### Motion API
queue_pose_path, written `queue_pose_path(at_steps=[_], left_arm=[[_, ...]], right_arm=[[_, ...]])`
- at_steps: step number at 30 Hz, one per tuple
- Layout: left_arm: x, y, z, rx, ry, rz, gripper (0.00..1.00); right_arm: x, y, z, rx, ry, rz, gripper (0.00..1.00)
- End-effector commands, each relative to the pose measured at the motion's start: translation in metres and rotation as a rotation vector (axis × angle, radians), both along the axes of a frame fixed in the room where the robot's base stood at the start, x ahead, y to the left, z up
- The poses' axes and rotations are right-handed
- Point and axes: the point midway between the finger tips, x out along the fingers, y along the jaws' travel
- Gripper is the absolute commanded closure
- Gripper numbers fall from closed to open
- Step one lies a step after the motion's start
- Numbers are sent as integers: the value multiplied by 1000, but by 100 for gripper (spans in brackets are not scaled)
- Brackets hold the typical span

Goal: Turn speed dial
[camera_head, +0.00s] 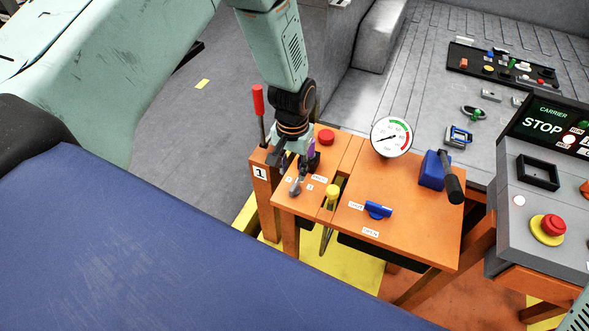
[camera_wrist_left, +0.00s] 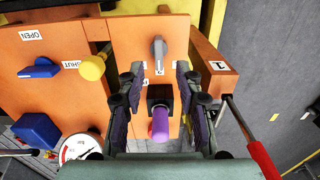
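The dial appears to be the small grey knob (camera_head: 296,188) on the orange console top, with small number labels around it. It also shows in the left wrist view (camera_wrist_left: 157,49), standing out from the orange panel. My left gripper (camera_head: 301,172) is directly at the knob, pointing down at the console. In the left wrist view the two dark pads of my left gripper (camera_wrist_left: 159,70) are apart, on either side of the knob's near end, with no clear contact. A purple handle (camera_wrist_left: 160,125) on a dark base shows between the fingers. My right gripper is out of view.
A red-handled lever (camera_head: 259,102) stands left of the gripper, and a red button (camera_head: 326,137) lies behind it. A yellow knob (camera_head: 333,191), blue handle (camera_head: 378,210), gauge (camera_head: 391,137) and blue-based lever (camera_head: 433,170) are to the right. A blue bed surface (camera_head: 150,240) fills the front left.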

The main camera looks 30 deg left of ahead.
Motion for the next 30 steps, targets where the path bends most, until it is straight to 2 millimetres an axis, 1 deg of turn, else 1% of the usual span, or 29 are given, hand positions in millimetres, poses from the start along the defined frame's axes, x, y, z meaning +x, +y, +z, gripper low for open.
queue_pose_path(at_steps=[1, 4, 8, 12, 18, 24, 30], left_arm=[[5, -1, 8, 0, -1, 0, 65], [7, -2, 9, 1, 3, 2, 65], [7, -4, -7, 1, 6, 1, 65], [7, -4, -30, 1, 5, 1, 65], [8, -4, -57, 1, 3, 2, 65], [9, -2, -67, 1, 2, 3, 65], [9, 0, -67, 1, 2, 3, 65]], right_arm=[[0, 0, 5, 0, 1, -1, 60], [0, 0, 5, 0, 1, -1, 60], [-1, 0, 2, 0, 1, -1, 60], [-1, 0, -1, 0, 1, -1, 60], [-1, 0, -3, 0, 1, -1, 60], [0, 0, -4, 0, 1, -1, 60], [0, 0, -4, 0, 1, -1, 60]])
